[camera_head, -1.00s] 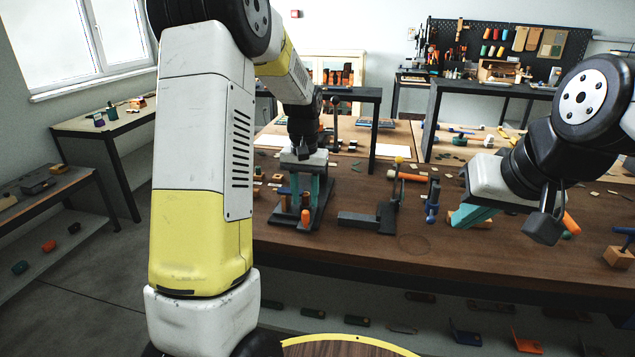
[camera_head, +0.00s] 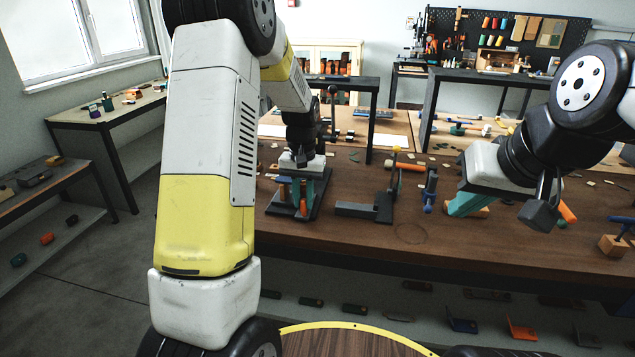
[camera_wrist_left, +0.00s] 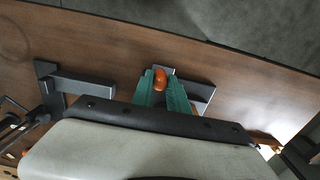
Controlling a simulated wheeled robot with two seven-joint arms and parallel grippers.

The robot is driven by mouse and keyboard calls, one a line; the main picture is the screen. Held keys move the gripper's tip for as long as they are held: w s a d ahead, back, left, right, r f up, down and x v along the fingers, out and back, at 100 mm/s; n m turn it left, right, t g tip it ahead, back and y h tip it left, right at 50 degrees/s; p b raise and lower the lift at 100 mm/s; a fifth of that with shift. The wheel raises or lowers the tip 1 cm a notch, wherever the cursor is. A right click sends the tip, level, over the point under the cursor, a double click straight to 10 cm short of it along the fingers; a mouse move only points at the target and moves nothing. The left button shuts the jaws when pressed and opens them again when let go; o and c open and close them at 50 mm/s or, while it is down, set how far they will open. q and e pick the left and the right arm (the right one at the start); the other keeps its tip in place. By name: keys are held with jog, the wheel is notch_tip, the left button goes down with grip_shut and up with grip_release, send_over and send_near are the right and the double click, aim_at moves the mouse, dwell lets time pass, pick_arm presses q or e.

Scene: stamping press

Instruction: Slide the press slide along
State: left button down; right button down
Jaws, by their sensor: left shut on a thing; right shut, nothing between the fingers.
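The press (camera_head: 318,208) stands on the brown table, a dark grey base with an upright, left of the table's middle. My left gripper (camera_head: 303,190) reaches down over it with teal fingers. In the left wrist view an orange knob (camera_wrist_left: 160,80) sits between the fingertips, and the left gripper (camera_wrist_left: 161,88) is shut on it. The fingers and wrist hide much of the press, so I cannot tell where its slide stands along its travel. My right gripper (camera_head: 466,204) is shut and empty, low over the table at the right.
A dark grey L-shaped bracket (camera_head: 365,210) lies right of the press. A blue clamp-like tool (camera_head: 430,190) stands between it and my right gripper. A wooden block with a blue handle (camera_head: 612,246) is at the far right. The table's front edge is close to the press.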

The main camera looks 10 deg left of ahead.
pick_arm(q)
jog(key=shift+w+d+r, duration=0.1)
jog(key=shift+w, duration=3)
jog(key=shift+w+d, duration=0.1)
jog(key=shift+w, duration=3)
jog(key=c, duration=1.2)
grip_release()
notch_tip(320, 180, up, 8)
jog(key=s+r+t+h, duration=0.1)
jog(key=s+r+t, duration=0.2)
jog(key=s+r, duration=1.3)
jog(key=s+d+f+t, duration=0.1)
jog(key=s+f, duration=0.1)
jog(key=s, duration=0.8)
jog(key=s+f+t+h, duration=0.1)
jog(key=s+f+t, duration=0.1)
jog(key=s, duration=0.9)
jog(key=shift+s+d+f, duration=0.15)
jog(key=shift+d+f, duration=0.25)
